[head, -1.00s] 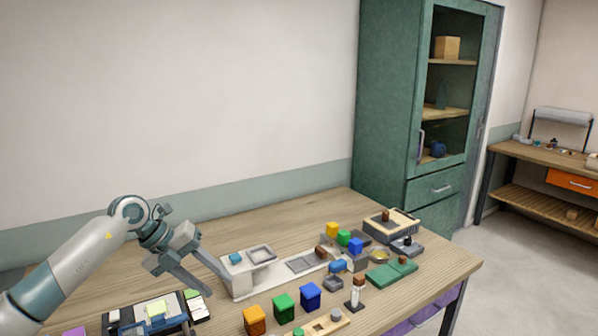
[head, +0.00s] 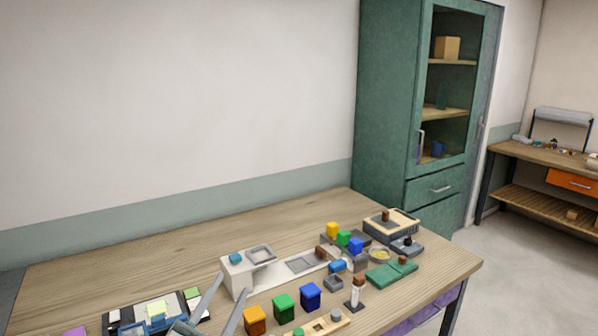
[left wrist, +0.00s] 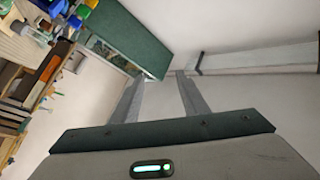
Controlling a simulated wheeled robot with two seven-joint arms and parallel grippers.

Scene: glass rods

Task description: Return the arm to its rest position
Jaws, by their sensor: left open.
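My left gripper (head: 224,308) shows at the bottom of the head view, its two grey fingers spread apart with nothing between them. Its fingertips are left of the orange block and in front of the white stand. In the left wrist view the fingers (left wrist: 158,88) are also apart and empty, with wall and the green cabinet beyond them. The rest of the left arm is below the head view's lower edge. My right gripper is not in view.
The table holds a white stand (head: 238,275), orange (head: 254,321), green (head: 284,307) and blue (head: 310,296) blocks, a green board (head: 380,277) and a tray of items (head: 125,318) at front left. The table's back left is clear. A green cabinet (head: 385,100) stands behind.

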